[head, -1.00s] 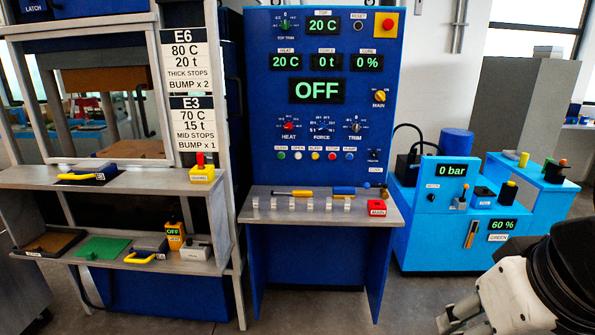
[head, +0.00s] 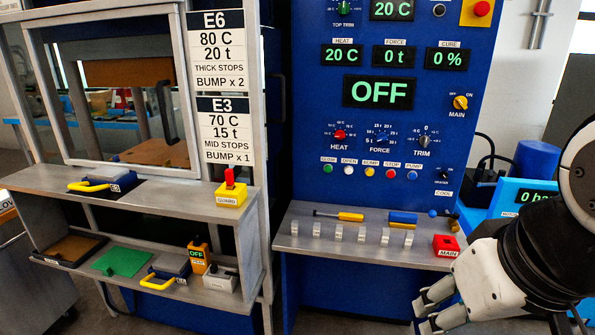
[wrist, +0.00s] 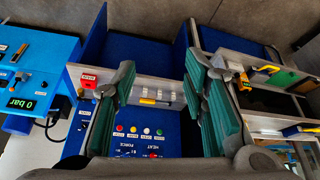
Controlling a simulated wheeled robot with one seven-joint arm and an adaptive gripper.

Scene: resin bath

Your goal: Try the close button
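The close button is the green button (head: 328,169) at the left end of the row on the blue control panel (head: 300,130). It also shows in the wrist view (wrist: 159,132), between my fingers and beyond them. My gripper (head: 432,308) is at the lower right of the head view, in front of the panel's shelf and well apart from the button. In the wrist view my gripper (wrist: 160,78) has its two fingers spread wide with nothing between them. The panel's main display (head: 379,92) reads OFF.
White, yellow, red and blue buttons continue the row to the right. A framed press station (head: 110,100) stands at left.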

